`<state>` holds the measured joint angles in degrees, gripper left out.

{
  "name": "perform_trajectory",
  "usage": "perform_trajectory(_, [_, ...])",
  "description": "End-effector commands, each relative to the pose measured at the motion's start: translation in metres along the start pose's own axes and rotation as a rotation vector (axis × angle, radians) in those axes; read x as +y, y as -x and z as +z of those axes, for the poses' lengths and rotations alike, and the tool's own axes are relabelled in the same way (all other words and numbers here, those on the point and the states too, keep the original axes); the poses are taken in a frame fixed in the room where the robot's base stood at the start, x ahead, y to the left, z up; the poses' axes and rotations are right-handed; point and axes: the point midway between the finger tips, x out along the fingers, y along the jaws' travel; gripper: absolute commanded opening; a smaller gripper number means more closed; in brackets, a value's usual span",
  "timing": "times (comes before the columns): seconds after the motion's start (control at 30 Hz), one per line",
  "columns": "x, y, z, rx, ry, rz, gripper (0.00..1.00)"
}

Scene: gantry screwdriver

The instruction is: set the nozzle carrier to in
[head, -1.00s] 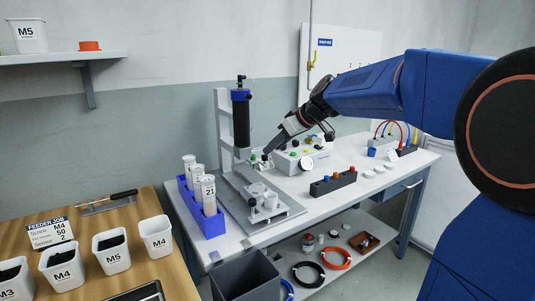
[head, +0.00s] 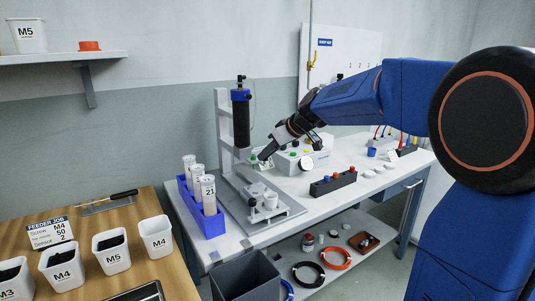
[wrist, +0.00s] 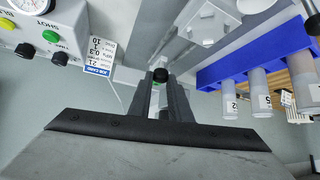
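The dispensing stand (head: 224,125) holds a black cylinder with a blue collar (head: 241,120) upright on the bench. A pale block (head: 242,154) sits below the cylinder; I cannot tell for sure which part is the nozzle carrier. Contact cannot be told.
A control box (head: 289,162) with coloured buttons stands behind my gripper; it also shows in the wrist view (wrist: 40,38). A blue rack (head: 205,220) with labelled tubes stands to the left. A dark switch block (head: 333,183) lies to the right.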

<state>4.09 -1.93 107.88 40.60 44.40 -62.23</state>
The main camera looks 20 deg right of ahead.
Motion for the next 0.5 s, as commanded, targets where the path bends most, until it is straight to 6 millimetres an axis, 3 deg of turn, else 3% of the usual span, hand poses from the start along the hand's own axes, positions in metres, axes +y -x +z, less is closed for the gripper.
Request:
perform_trajectory(0.17, [-0.004, -0.001, -0.001, 0.000, 0.001, -0.001, 0.00])
perform_trajectory(0.5, [-0.043, -0.010, -0.010, 0.000, 0.002, -0.002, 0.00])
